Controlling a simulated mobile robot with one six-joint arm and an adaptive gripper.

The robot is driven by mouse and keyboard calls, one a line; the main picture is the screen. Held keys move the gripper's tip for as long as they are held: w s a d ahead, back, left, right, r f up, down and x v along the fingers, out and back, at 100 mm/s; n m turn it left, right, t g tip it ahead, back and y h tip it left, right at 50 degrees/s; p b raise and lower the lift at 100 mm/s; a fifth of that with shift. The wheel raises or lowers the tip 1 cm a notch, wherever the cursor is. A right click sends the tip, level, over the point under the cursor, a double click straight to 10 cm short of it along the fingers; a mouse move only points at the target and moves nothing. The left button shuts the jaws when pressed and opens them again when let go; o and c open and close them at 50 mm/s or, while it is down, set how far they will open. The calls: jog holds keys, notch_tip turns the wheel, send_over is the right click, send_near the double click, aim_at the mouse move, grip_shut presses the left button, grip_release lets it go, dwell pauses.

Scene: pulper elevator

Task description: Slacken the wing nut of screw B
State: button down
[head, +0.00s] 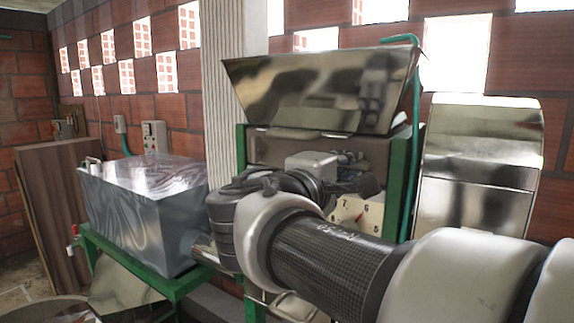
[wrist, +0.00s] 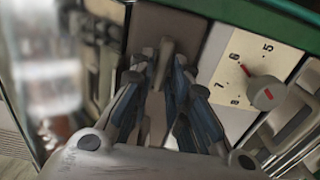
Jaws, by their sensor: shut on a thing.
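In the wrist view my gripper (wrist: 163,72) points at a dark panel, its fingers closed in on a small grey upright piece (wrist: 166,50). This piece looks like a wing of the wing nut, but the fingers hide much of it. No letter B can be read beside it. To the right is a cream dial plate (wrist: 235,72) with numbers 5 to 8, a red pointer and a round grey knob (wrist: 265,93) with a red mark. The plate also shows in the head view (head: 372,215), where my arm hides the wing nut.
The machine has a green frame (head: 397,180) and a shiny hopper (head: 310,95) above. A grey metal box (head: 145,215) stands on a green stand at left. A tall shiny panel (head: 478,165) stands at right, close to the arm.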

jog(key=c, duration=1.7)
grip_release()
jog(key=shift+o, duration=0.2)
jog(key=shift+s+a, duration=0.1)
jog(key=v, duration=1.1)
jog(key=shift+s+a, duration=0.2)
jog(key=shift+s, duration=0.15)
